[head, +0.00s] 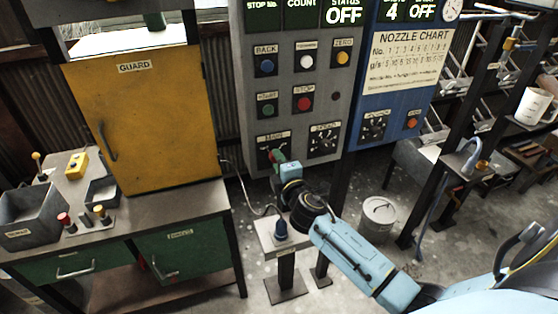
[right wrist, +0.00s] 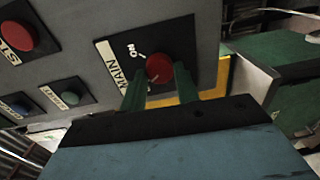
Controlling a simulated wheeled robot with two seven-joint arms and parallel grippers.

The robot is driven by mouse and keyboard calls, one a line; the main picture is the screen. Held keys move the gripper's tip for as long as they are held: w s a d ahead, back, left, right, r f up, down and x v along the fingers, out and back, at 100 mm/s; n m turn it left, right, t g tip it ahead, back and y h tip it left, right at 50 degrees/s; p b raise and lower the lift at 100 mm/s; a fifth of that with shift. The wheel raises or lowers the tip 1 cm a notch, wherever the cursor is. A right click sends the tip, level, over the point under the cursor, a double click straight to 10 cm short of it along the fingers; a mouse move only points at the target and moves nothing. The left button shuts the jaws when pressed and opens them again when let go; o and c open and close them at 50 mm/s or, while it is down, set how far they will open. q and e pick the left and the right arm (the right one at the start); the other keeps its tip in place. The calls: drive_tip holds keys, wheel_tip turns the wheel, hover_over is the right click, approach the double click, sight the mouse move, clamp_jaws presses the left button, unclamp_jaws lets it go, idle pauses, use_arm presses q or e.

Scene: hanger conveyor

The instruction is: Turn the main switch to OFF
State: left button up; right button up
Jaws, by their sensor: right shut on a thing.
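The main switch is a red round knob (right wrist: 158,67) on a black plate with a MAIN label, low on the left of the grey control panel (head: 312,82). ON is printed beside the knob in the right wrist view; the gripper hides part of the plate, and I cannot read an OFF mark. My right gripper (right wrist: 160,80) is shut on the knob, with a green finger on each side. In the head view the right gripper (head: 277,157) reaches the panel from below and covers most of the switch. My left gripper is not in view.
A red stop button (head: 304,103) and a rotary dial (head: 325,140) sit near the switch. A blue nozzle panel (head: 400,85) adjoins at right. A yellow guard cabinet (head: 150,125) is at left.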

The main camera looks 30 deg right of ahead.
drive_tip(key=shift+n, duration=1)
drive_tip(key=shift+f, duration=0.1)
drive_tip(key=o, duration=1)
drive_tip(key=v, duration=1.3)
drive_tip(key=shift+s+a, duration=0.1)
drive_tip(key=shift+s, duration=0.1)
